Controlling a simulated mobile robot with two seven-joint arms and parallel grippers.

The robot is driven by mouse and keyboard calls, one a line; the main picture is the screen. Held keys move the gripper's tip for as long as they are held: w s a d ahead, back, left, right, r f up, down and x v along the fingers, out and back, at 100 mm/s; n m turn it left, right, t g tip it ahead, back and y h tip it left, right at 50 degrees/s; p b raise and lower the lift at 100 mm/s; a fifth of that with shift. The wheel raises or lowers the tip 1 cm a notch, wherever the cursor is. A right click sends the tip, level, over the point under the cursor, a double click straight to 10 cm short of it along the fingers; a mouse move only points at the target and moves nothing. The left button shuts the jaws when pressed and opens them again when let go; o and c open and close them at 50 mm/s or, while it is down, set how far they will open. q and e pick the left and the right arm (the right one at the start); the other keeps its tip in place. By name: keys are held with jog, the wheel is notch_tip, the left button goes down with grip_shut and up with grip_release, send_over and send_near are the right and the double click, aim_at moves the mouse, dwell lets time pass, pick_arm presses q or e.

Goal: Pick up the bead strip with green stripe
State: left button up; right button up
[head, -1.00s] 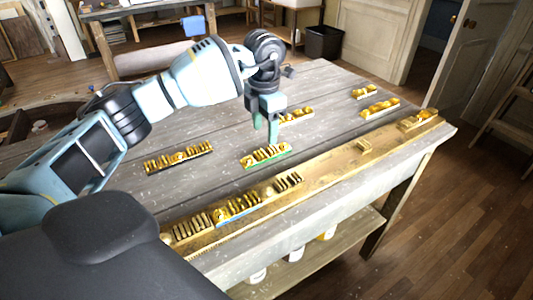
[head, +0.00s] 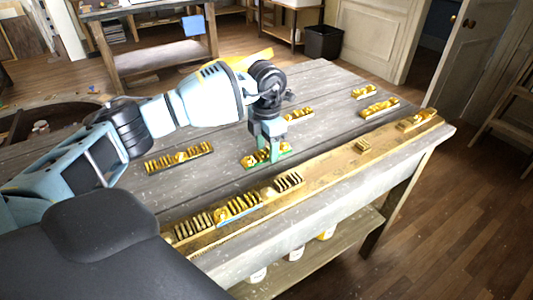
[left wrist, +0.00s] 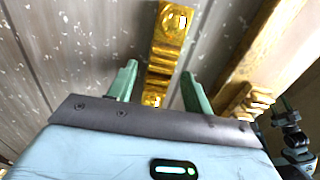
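The bead strip with green stripe (head: 248,161) lies on the grey plank table, a gold carved piece with a green edge. My left gripper (head: 270,156) points down at it, its fingers at the strip and hiding its middle. In the left wrist view the gold strip (left wrist: 168,40) runs between the two green fingers of my left gripper (left wrist: 160,82). A gap shows on each side of the strip, so the fingers are open around it. The strip's near end is hidden behind the gripper body.
A long gilt rail (head: 325,170) along the table's front edge carries several gold pieces, one with a blue edge (head: 240,210). Other strips lie left (head: 180,157), behind (head: 298,115) and far right (head: 380,107). Bare planks surround the green-striped strip.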

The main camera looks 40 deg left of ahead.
aim_at(266, 150)
pick_arm(q)
jog(key=c, duration=0.9)
jog(key=shift+r, duration=0.15)
notch_tip(266, 150, up, 10)
jog(key=shift+f, duration=0.1)
